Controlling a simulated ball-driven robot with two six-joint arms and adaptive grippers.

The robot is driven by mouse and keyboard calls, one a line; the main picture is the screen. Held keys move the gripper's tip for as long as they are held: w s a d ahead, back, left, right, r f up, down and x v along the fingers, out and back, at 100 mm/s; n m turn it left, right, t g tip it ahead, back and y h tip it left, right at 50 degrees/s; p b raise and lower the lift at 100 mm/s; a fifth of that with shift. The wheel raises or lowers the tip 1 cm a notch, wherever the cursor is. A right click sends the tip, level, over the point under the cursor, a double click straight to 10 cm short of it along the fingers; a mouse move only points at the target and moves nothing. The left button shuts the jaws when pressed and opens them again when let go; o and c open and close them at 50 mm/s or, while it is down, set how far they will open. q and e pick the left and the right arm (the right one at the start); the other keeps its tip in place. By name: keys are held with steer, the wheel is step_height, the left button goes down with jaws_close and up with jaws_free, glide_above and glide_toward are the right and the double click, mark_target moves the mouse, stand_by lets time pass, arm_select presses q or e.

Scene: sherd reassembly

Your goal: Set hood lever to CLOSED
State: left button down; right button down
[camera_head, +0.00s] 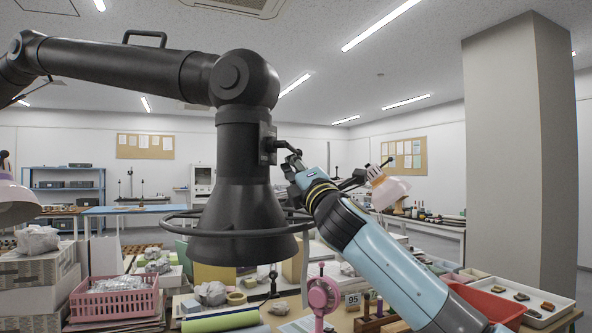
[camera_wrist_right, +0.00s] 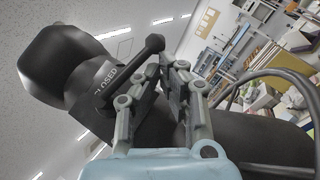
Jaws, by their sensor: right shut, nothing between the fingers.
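The black extraction hood (camera_head: 238,215) hangs from a jointed black arm in the middle of the head view. Its small dark lever (camera_head: 288,147) sticks out to the right from the hood's neck. In the wrist view the lever (camera_wrist_right: 150,48) ends in a rounded knob, beside a plate with the white word CLOSED (camera_wrist_right: 105,82). My right gripper (camera_head: 291,162), on a light blue arm, is at the lever. In the wrist view its fingers (camera_wrist_right: 175,68) are shut and empty, close beside the lever; I cannot tell whether they touch. The left gripper is out of view.
A dark ring (camera_head: 180,232) circles the hood's rim. Below stands a crowded table with a pink basket (camera_head: 115,300), a pink stand (camera_head: 322,295) and a red tray (camera_head: 490,302). A pinkish lamp (camera_head: 390,192) is right of my gripper. A grey pillar (camera_head: 515,150) stands at right.

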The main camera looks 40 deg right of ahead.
steer(key=v, duration=1.2)
stand_by(0.3)
